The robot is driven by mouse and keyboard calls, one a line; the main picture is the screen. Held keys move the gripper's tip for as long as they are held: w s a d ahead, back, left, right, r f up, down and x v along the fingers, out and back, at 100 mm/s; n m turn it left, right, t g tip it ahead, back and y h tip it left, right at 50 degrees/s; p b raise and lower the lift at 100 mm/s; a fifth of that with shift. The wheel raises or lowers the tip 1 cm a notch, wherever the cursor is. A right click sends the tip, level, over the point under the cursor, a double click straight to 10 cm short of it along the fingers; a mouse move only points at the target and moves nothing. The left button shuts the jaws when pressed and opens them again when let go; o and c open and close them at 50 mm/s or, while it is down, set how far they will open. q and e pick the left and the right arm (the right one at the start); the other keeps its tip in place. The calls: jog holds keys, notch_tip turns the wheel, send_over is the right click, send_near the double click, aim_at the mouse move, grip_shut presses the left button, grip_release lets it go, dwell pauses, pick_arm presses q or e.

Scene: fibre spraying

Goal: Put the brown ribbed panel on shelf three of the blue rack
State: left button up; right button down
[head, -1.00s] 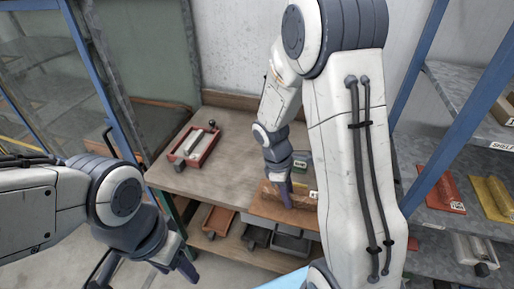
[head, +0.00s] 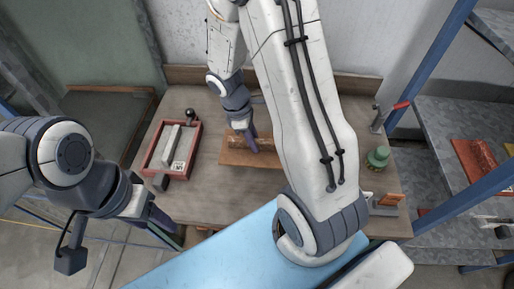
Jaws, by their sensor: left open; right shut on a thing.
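The brown ribbed panel (head: 235,157) is a flat brown plate with a darker raised strip along its middle, over the middle of the workbench (head: 210,200). My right gripper (head: 250,146) points down and is shut on its raised strip. I cannot tell whether the panel touches the bench top. My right forearm hides the area just right of it. My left gripper (head: 162,222) is open and empty, in front of the bench's left front corner. The blue rack (head: 433,60) stands at the right with grey metal shelves; no shelf label is readable now.
A red tray-like fixture (head: 152,160) with a black knob lies on the bench's left. A green round item (head: 378,157), a small clamp (head: 377,120) and an orange block (head: 388,200) are at the bench's right. A red panel (head: 477,160) lies on a rack shelf.

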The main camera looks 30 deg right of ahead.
notch_tip(320, 180, down, 6)
jog(key=shift+w+r, duration=0.1)
jog(key=shift+w, duration=0.05)
jog(key=shift+f, duration=2.05)
jog(key=shift+f+b, duration=0.2)
jog(key=shift+b, duration=0.15)
jog(key=c, duration=0.7)
grip_release()
